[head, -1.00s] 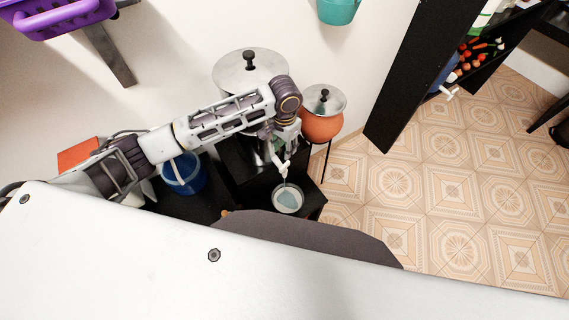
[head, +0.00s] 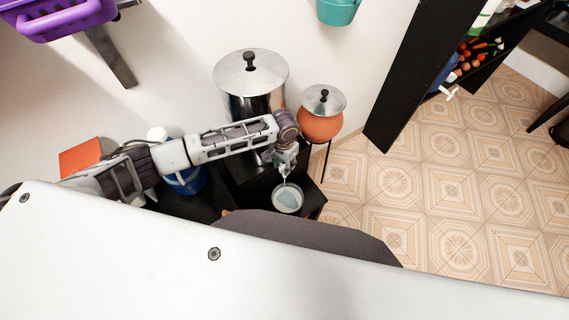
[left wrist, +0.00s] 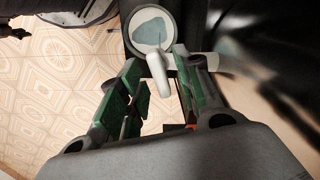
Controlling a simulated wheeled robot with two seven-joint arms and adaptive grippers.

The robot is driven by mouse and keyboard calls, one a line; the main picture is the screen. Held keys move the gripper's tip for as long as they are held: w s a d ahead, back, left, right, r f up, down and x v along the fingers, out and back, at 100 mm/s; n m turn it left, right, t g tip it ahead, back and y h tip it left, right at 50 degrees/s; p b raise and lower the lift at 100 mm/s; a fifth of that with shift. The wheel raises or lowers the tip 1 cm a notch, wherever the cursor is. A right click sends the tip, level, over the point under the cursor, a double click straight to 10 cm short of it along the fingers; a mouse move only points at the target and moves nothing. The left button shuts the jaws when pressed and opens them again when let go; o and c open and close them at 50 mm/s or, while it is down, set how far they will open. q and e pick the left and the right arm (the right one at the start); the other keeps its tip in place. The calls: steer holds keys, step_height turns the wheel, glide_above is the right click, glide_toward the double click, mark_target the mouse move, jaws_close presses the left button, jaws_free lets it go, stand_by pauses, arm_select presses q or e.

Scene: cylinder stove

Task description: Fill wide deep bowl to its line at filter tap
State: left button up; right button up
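The bowl (head: 287,200), pale and round, stands on the low black stand under the filter tap, with bluish water in it. It also shows at the top of the left wrist view (left wrist: 152,30). A thin streak shows between the tap and the bowl. The filter is a tall steel cylinder (head: 250,76) with a black-knobbed lid. Its white tap lever (left wrist: 158,73) lies between the fingers of my left gripper (left wrist: 157,62), which are apart with green pads. In the head view my left gripper (head: 285,163) covers most of the tap. My right gripper is out of view.
An orange pot (head: 320,127) with a steel lid stands right of the filter. A blue bucket (head: 188,182) is partly behind my left arm. A black shelf (head: 393,75) stands at right. Tiled floor (head: 450,190) is clear at right.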

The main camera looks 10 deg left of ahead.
arm_select(q)
steer(key=shift+f, duration=0.1)
jaws_close()
stand_by(0.4)
steer(key=shift+m+p, duration=0.9)
steer(key=shift+p, duration=0.35)
steer(key=shift+m+p, duration=0.75)
steer(key=shift+m, duration=0.05)
jaws_free()
